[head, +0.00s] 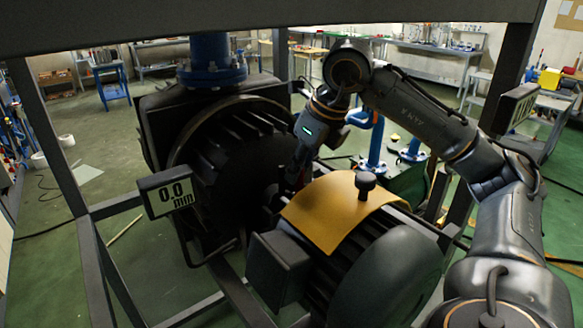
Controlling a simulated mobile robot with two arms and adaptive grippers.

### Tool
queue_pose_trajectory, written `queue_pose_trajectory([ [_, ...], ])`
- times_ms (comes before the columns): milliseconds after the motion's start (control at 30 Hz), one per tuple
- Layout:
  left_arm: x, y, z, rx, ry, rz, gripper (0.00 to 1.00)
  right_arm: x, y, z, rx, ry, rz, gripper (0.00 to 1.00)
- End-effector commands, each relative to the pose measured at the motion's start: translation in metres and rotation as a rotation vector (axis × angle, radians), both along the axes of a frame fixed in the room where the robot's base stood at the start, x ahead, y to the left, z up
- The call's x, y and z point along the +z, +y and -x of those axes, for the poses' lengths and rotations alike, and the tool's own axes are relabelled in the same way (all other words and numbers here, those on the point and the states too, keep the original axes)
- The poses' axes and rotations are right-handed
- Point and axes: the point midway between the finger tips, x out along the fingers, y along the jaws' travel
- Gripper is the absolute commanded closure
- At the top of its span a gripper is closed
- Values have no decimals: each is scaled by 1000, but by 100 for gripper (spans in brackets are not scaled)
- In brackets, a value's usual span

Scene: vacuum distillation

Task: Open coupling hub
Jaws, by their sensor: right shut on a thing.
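The coupling hub (271,198) sits low in the dark gap between the large finned black housing and the motor, and it is mostly in shadow. My right gripper (288,188) reaches down into this gap from above and is shut on the hub; its fingertips are dark and hard to make out. A curved yellow cover (325,212) with a black knob (365,184) lies over the top of the finned motor (385,277), beside my right gripper. My left gripper is not in view.
The finned black housing (225,140) with a blue flanged pipe (211,62) stands on the left. Dark frame bars (100,265) surround the machine. Green floor lies open at left; benches line the back.

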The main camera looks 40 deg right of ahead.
Motion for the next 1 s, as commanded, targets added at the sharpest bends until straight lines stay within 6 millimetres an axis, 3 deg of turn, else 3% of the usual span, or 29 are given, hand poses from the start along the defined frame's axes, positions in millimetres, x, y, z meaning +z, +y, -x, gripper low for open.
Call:
queue_pose_trajectory([
  [167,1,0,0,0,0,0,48,0,0,0,2,6,-1,100],
  [200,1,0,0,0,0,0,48,0,0,0,2,5,-1,74],
  [300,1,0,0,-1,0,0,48,0,0,0,2,4,-1,59],
  [667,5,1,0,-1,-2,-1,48,2,0,-4,2,2,-2,59],
  [900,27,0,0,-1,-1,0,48,6,-2,-36,3,3,-2,59],
  [1000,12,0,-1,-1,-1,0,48,22,-4,-26,3,-6,-3,59],
])
